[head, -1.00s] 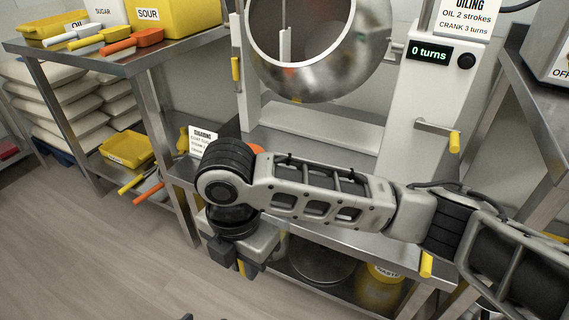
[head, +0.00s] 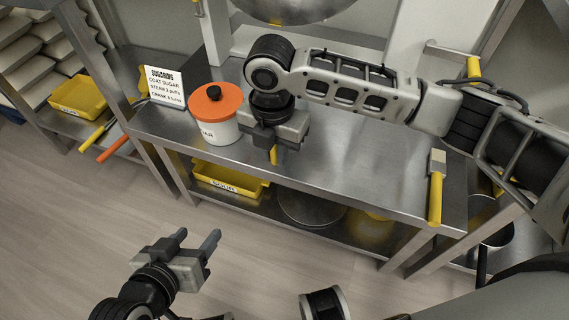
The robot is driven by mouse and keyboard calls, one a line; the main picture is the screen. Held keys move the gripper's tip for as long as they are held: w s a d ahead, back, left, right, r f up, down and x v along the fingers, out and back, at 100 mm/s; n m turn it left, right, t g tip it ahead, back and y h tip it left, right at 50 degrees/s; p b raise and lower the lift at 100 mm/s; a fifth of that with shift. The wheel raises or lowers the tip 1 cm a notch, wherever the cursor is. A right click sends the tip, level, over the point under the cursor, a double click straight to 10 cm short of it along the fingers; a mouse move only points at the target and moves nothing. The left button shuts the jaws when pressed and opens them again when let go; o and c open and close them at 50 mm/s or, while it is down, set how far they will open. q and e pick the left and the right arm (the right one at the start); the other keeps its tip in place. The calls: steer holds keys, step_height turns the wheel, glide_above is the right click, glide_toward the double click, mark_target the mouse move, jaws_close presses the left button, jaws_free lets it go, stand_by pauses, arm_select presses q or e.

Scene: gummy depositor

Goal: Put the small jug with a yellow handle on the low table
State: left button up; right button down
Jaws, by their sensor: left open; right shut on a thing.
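My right gripper (head: 275,143) points down over the steel table (head: 330,172), right of the white pot. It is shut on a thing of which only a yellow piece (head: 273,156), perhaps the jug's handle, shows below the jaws. No jug body shows; the gripper may hide it. I cannot tell whether the held thing touches the table. My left gripper (head: 196,240) is open and empty over the floor at the front left, with its two fingers apart.
A white pot with an orange lid (head: 216,102) and a sugaring card (head: 166,84) stand on the table's left. A yellow-handled brush (head: 436,190) is at its right edge. A yellow tray (head: 228,180) is on the lower shelf. The table's middle is clear.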

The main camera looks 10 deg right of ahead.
steer(key=shift+w+d+f, duration=0.2)
steer(key=shift+d+f, duration=0.1)
steer(key=shift+f, duration=0.15)
steer(key=shift+w+d+f, duration=0.2)
steer(key=shift+d+f, duration=0.05)
steer(key=shift+f, duration=0.2)
arm_select(q)
steer(key=shift+w+d+r+t+h+b, duration=0.15)
steer(key=shift+d+r+t+h+b, duration=0.1)
steer(key=shift+r+t+b, duration=0.25)
steer(key=shift+w+d+r+t+h+b, duration=0.15)
steer(key=shift+r+t+h+b, duration=0.15)
steer(key=shift+r+b, duration=0.35)
arm_select(e)
steer(key=f, duration=0.3)
steer(key=d+f, duration=0.1)
steer(key=shift+w+f, duration=0.2)
steer(key=shift+w, duration=0.15)
steer(key=shift+f, duration=0.1)
steer(key=c, duration=1.4)
jaws_free()
arm_select(q)
steer(key=shift+s+f, duration=0.1)
steer(key=shift+f, duration=0.2)
arm_select(e)
steer(key=shift+o, duration=0.2)
